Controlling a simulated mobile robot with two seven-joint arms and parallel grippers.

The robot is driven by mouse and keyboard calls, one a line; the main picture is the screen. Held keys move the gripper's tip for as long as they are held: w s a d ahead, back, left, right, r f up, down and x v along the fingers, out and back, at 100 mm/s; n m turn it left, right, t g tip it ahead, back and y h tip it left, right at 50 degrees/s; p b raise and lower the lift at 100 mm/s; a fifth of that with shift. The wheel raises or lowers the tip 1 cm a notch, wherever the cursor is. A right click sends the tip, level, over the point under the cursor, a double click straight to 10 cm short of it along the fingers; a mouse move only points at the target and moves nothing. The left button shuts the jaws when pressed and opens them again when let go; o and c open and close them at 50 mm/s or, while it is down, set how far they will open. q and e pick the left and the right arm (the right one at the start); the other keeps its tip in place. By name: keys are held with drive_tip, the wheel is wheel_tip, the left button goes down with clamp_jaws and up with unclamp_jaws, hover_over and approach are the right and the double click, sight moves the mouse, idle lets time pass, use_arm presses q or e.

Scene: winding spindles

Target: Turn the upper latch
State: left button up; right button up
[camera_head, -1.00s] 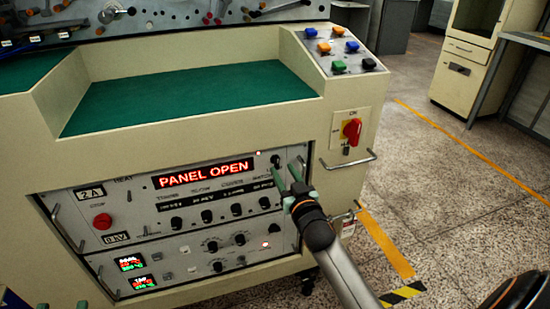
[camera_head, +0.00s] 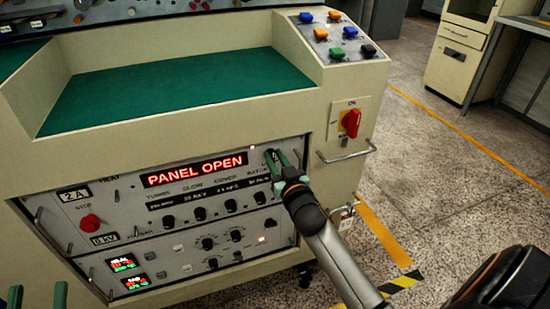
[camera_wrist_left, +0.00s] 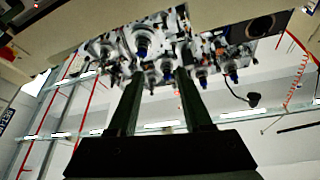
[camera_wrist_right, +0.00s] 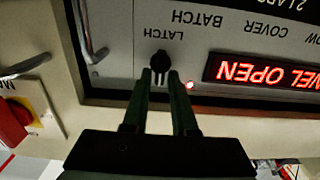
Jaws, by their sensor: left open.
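The latch knob (camera_wrist_right: 159,60) is small and black, under the word LATCH in the right wrist view, where the picture is upside down. My right gripper (camera_wrist_right: 160,76) has its two green fingertips at this knob, one to each side of it. Whether they touch it is unclear. In the head view my right gripper (camera_head: 274,158) is at the upper right corner of the control panel (camera_head: 130,205) and hides the knob. My left gripper (camera_head: 38,294) is open and empty at the lower left edge. Its parted fingers also show in the left wrist view (camera_wrist_left: 158,80).
A red display (camera_head: 195,169) reads PANEL OPEN. A metal handle (camera_wrist_right: 90,40) stands beside the latch knob. A red rotary switch (camera_head: 350,122) and a bar handle (camera_head: 347,154) are on the cabinet to the right. The green recessed shelf (camera_head: 160,85) is clear.

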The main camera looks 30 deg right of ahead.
clamp_jaws()
use_arm(q)
drive_tip(key=shift+f, duration=0.1)
